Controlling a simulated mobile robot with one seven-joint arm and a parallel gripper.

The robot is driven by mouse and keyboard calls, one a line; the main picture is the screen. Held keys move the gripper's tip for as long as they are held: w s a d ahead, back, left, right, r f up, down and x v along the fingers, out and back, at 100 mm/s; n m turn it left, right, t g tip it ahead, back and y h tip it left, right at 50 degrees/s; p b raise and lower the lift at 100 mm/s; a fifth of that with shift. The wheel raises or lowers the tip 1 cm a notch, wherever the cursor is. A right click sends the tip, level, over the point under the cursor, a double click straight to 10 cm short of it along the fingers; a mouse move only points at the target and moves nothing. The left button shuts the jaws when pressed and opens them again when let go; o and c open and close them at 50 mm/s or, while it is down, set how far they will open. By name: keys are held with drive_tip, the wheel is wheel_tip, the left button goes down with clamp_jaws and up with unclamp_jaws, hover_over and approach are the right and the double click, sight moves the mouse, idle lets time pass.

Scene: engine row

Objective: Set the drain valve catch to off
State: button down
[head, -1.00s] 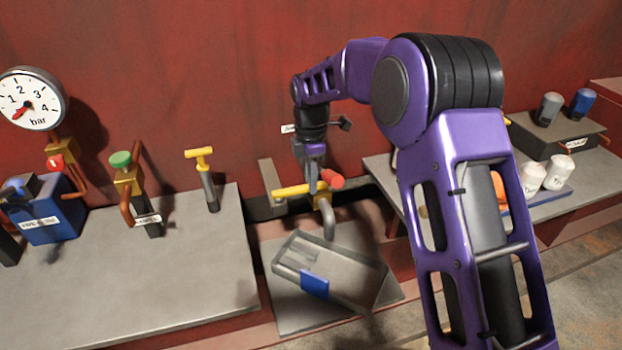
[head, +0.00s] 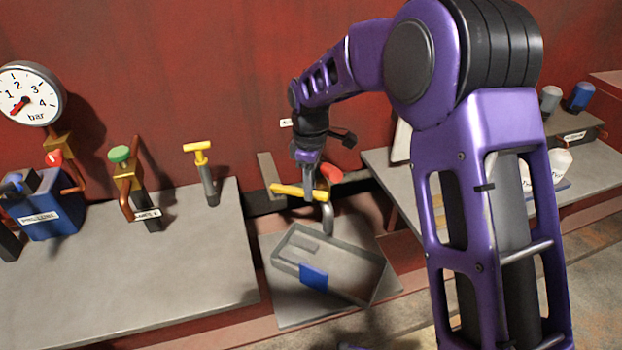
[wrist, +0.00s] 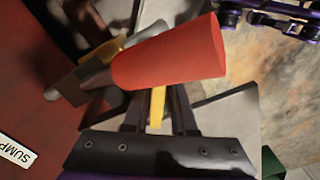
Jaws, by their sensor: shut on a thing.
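The drain valve has a yellow bar (head: 288,190), a red handle (head: 331,173) and a grey spout (head: 328,217) bent down over a tray. My gripper (head: 306,182) reaches down onto the yellow bar from above. In the wrist view my gripper (wrist: 157,112) has its fingers on both sides of a narrow yellow piece (wrist: 157,103), which looks like the catch, and is shut on it. The red handle (wrist: 170,55) lies across the view just beyond the fingertips and hides part of the valve. No off mark is readable.
A grey tray (head: 366,262) with a blue patch stands below the spout. A grey bench (head: 150,270) on the left holds a yellow T-handle (head: 201,160), a green-knobbed valve (head: 120,155) and a blue box (head: 52,215). Another bench (head: 385,178) is on the right. A red wall stands close behind.

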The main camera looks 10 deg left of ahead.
drive_tip(key=s+a+m, duration=0.4)
drive_tip(key=s+m, duration=0.3)
drive_tip(key=m, duration=0.4)
drive_tip(key=shift+m, duration=0.4)
drive_tip(key=shift+a, duration=0.1)
drive_tip(key=c, duration=0.7)
unclamp_jaws()
wheel_tip(320, 180, up, 18)
drive_tip(key=shift+f+p, duration=0.25)
drive_tip(key=shift+p, duration=0.85)
